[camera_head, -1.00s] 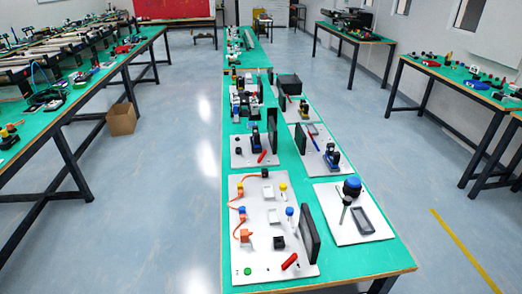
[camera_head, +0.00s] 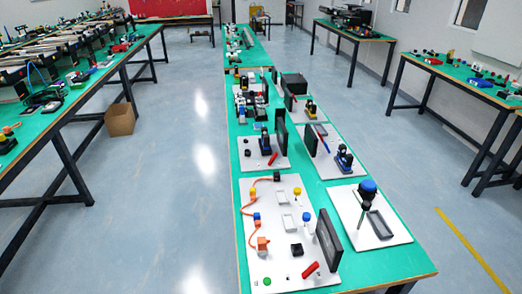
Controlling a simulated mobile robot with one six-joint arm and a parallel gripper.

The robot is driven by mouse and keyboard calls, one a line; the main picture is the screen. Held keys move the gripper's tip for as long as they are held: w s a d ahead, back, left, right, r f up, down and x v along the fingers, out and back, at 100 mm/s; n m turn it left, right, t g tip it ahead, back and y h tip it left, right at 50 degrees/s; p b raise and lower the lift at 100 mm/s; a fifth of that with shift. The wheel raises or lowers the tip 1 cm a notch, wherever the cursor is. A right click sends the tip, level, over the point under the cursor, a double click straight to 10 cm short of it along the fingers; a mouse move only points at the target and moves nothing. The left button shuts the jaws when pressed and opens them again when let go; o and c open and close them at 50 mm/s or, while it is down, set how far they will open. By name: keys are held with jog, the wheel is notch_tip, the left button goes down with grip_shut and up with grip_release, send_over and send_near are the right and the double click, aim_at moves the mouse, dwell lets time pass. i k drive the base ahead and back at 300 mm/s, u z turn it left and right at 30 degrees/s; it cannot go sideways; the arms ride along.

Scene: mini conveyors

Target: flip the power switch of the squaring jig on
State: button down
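Several white boards with small devices stand on the long green-topped table (camera_head: 358,276) in the middle. The near left board (camera_head: 288,222) carries orange, blue and yellow parts, a green button (camera_head: 267,281), a red lever-like part (camera_head: 311,268) and a black upright panel (camera_head: 328,240). The near right board (camera_head: 398,236) carries a blue-topped post (camera_head: 368,188) and a grey tray (camera_head: 380,224). I cannot tell from this view which device is the squaring jig or which part is its power switch. My gripper is not in view.
A long workbench (camera_head: 16,152) with conveyors runs along the left. A cardboard box (camera_head: 119,120) stands on the floor beside it. More green tables (camera_head: 357,34) stand on the right. The blue-grey floor (camera_head: 165,200) between the left bench and middle table is clear.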

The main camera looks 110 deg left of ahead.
aim_at(272, 159)
jog(key=z, duration=0.45)
jog(key=k, duration=0.15)
jog(key=u, duration=2.05)
jog(key=i, duration=3.15)
